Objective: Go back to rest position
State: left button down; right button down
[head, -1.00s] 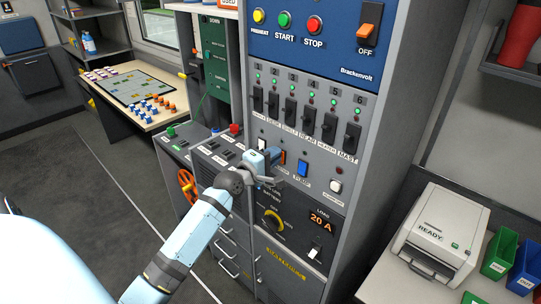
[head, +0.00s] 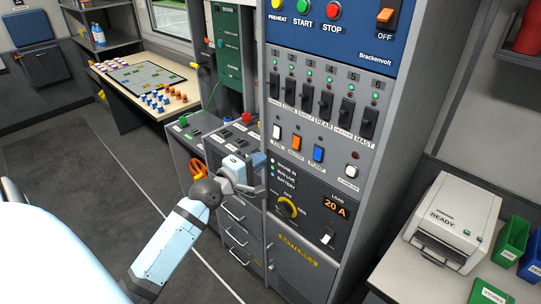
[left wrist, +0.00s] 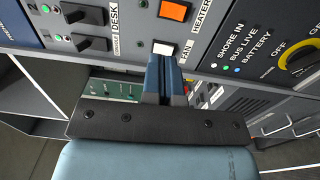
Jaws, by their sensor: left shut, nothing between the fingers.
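My left gripper (head: 259,178) is shut and empty. In the head view it is in front of the grey power cabinet (head: 315,275), at the panel's left edge, below and left of the row of rocker switches. In the left wrist view its closed blue fingers (left wrist: 164,68) point toward the panel, and their tips overlap the lower edge of the white FAN switch (left wrist: 164,48). The FAN switch also shows uncovered in the head view (head: 277,132). I cannot tell the exact gap between fingertips and panel. My right gripper is not in view.
The orange HEATER switch (head: 296,142), blue PUMP switch (head: 318,154) and yellow-ringed dial (head: 288,207) are close to the left gripper. A lower console (head: 222,135) stands left of the cabinet. A printer (head: 447,222) is on the right counter. Dark floor (head: 75,185) at left is open.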

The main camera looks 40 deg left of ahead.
pick_arm(q)
jog(key=shift+s+a+r, duration=0.1)
jog(key=shift+s+a, duration=0.05)
jog(key=shift+s, duration=0.6)
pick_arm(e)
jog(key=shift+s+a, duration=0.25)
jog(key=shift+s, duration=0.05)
